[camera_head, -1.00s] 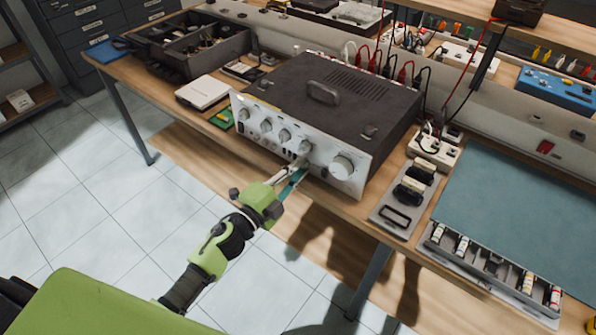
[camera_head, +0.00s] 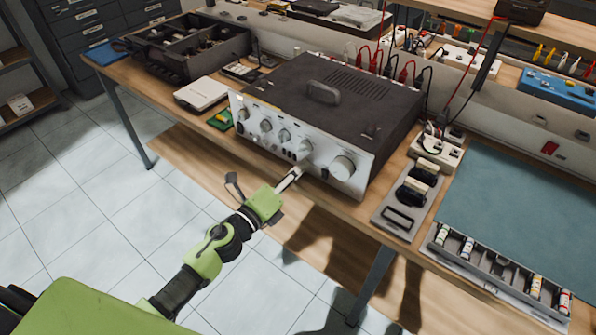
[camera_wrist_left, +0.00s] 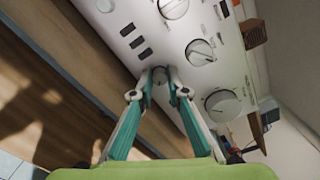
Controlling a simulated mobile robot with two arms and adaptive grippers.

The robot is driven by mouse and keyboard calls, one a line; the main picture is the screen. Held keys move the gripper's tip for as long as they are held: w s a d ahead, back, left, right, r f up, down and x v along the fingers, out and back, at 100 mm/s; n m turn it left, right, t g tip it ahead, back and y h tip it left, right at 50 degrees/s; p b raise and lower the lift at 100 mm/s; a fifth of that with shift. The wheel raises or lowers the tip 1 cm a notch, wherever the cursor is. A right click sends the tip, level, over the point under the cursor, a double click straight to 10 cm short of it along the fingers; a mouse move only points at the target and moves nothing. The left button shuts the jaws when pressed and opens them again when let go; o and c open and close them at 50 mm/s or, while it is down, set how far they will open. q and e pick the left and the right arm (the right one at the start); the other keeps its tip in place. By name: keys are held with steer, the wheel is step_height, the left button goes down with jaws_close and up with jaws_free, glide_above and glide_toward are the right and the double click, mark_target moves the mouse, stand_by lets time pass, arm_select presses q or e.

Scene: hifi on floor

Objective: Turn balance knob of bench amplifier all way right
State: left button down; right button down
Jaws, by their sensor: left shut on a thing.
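The bench amplifier (camera_head: 330,110) stands on the wooden bench, its silver front panel facing me. My left gripper (camera_head: 298,170) reaches the panel's lower part, below and left of the large round knob (camera_head: 342,167). In the left wrist view its teal fingers (camera_wrist_left: 160,78) are shut on a small knob (camera_wrist_left: 159,74) beside a row of dark buttons (camera_wrist_left: 137,42). Larger silver knobs (camera_wrist_left: 200,52) sit above it on the panel, apart from the fingers. The fingers hide most of the held knob, and its label and pointer cannot be read. My right gripper is out of view.
A grey tray with black handles (camera_head: 408,200) and a blue-green mat (camera_head: 520,210) lie right of the amplifier. A white box (camera_head: 201,94) and a parts bin (camera_head: 190,45) stand left. Cables rise behind it. The floor before the bench is clear.

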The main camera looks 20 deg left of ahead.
arm_select(q)
steer(key=shift+f+m, duration=0.1)
steer(key=shift+m, duration=0.2)
stand_by(0.4)
steer(key=c, duration=2)
jaws_free()
steer(key=shift+o, duration=0.2)
steer(key=v, duration=1.2)
